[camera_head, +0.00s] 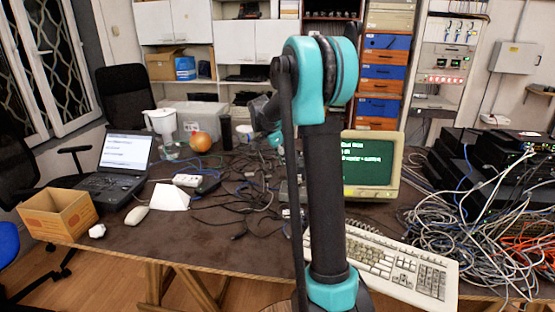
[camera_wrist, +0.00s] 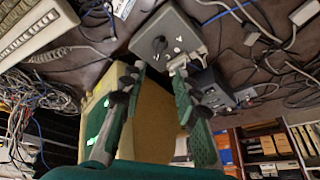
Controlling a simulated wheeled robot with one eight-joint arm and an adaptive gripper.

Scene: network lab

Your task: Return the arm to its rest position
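My arm (camera_head: 324,190) stands upright in the middle of the head view, with a teal elbow at the top. It bends over there and reaches away over the table. My gripper (camera_wrist: 158,72) shows in the wrist view with its two fingers spread apart and nothing held between them. A grey box with a dark knob (camera_wrist: 165,38) lies beyond the fingertips. In the head view the gripper is mostly hidden behind my arm.
A CRT monitor (camera_head: 371,164) stands right of my arm, and its beige case (camera_wrist: 152,122) shows between the fingers. A keyboard (camera_head: 398,262) lies at the front edge. Cables (camera_head: 470,215) crowd the right. A laptop (camera_head: 122,165) and cardboard box (camera_head: 60,214) are left.

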